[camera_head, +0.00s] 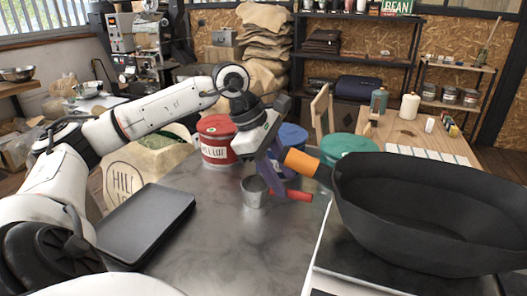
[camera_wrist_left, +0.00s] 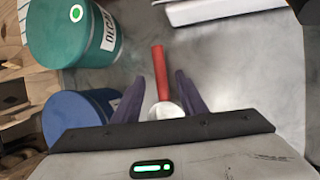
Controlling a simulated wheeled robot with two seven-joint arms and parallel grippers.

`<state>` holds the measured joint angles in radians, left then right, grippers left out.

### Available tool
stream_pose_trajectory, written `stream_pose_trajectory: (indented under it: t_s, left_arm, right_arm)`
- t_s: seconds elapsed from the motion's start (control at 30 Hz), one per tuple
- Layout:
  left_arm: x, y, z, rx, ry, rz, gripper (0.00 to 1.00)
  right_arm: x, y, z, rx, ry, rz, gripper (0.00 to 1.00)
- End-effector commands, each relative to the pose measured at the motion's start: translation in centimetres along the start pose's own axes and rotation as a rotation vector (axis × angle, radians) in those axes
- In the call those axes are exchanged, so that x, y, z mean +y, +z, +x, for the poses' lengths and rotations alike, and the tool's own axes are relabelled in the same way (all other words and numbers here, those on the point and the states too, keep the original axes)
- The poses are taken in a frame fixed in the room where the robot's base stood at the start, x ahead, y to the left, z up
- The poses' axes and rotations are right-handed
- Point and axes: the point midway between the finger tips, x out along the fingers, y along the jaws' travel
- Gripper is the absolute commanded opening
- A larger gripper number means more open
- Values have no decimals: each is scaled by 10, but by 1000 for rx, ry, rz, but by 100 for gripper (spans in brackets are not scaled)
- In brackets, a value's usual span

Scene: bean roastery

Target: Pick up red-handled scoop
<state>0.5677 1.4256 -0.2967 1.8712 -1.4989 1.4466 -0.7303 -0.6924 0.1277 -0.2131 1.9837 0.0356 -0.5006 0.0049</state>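The red-handled scoop stands on the grey metal table; its metal cup (camera_head: 252,193) and red handle (camera_head: 298,196) show in the head view, with the handle pointing right. In the left wrist view its handle (camera_wrist_left: 159,68) extends away between my fingers, and part of its cup (camera_wrist_left: 166,111) shows closer to the palm. My left gripper (camera_head: 279,186) is pointed down at the scoop. In the wrist view its two dark fingers (camera_wrist_left: 160,82) are apart, one on each side of the scoop, with visible gaps. My right gripper is not in view.
A large black pan (camera_head: 430,225) with an orange handle part (camera_head: 301,162) is close to the right of my left gripper. Red (camera_head: 215,147), blue (camera_head: 292,137) and green (camera_head: 348,146) tins stand beyond the table. A dark tray (camera_head: 146,222) lies left; the table's middle front (camera_head: 240,245) is clear.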

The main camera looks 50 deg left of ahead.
Motion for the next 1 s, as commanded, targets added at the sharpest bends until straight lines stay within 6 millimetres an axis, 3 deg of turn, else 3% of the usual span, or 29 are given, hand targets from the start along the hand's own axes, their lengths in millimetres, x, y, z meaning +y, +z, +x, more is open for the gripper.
stream_pose_trajectory:
  t_s: [0.2, 0.47, 0.5, 0.73, 1.0]
  left_arm:
    - [-4, -1, 30, -1, -2, 0, 39]
    - [-3, -2, 34, 0, 1, 0, 39]
    - [-3, -2, 34, 0, 1, 0, 37]
    - [-3, -2, 34, 0, 0, 0, 0]
    - [-2, -1, 32, -1, 2, 1, 0]
  right_arm:
    - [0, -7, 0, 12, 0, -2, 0]
    - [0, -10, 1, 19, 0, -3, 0]
    - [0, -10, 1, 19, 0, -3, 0]
    - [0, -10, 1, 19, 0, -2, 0]
    - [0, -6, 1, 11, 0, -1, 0]
